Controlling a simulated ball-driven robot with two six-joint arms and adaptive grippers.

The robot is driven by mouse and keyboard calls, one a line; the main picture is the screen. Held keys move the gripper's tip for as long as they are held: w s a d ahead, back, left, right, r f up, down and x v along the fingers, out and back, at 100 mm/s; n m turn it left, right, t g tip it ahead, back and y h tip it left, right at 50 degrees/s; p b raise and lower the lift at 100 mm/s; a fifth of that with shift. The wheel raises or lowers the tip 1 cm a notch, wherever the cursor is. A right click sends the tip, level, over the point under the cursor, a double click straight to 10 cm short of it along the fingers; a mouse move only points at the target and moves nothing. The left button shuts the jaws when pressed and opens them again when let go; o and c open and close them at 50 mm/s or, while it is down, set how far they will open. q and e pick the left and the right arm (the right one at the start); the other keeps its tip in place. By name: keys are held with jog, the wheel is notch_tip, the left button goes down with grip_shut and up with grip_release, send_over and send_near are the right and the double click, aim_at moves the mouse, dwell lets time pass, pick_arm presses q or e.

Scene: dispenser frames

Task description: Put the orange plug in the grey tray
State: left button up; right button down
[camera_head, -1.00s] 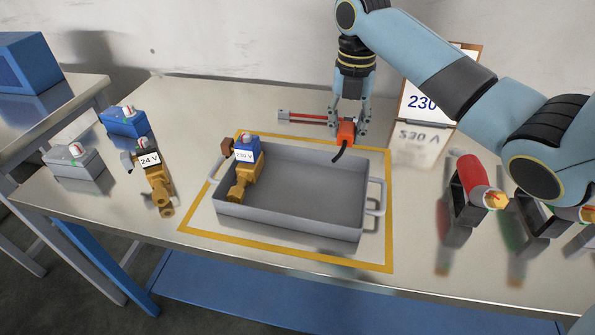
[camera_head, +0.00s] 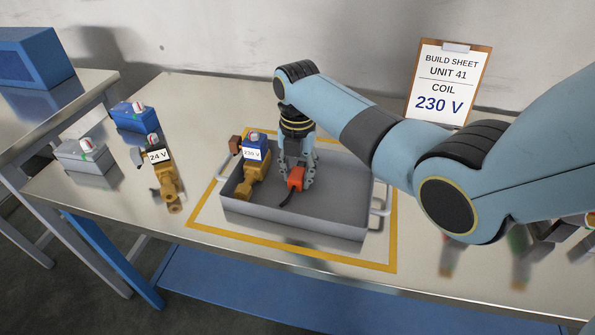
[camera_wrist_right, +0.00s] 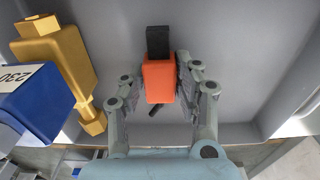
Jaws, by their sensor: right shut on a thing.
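The orange plug (camera_head: 296,178), with a short black cable, is held between the fingers of my right gripper (camera_head: 297,180). In the right wrist view the plug (camera_wrist_right: 159,80) sits between both fingers of the gripper (camera_wrist_right: 160,88), over the tray floor. The grey tray (camera_head: 330,222) stands inside a yellow outline on the table. The plug is within the tray's walls; I cannot tell whether it touches the floor. A brass valve with a blue 230 V coil (camera_head: 255,146) lies in the tray's left part, also seen in the right wrist view (camera_wrist_right: 62,60). My left gripper does not show.
A brass valve labelled 24 V (camera_head: 160,160) lies left of the tray. A blue box (camera_head: 130,116) and a grey box (camera_head: 84,158) stand farther left. A build sheet (camera_head: 446,84) reading COIL 230 V stands at the back. My right arm covers the table's right part.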

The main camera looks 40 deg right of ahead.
aim_at(298, 172)
jog(key=shift+f, duration=0.15)
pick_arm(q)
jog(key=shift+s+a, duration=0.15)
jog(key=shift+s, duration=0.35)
pick_arm(e)
jog(key=c, duration=1)
grip_release()
jog(key=shift+o, duration=0.2)
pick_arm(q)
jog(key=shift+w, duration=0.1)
pick_arm(e)
notch_tip(298, 172, up, 12)
jog(key=shift+r, duration=0.2)
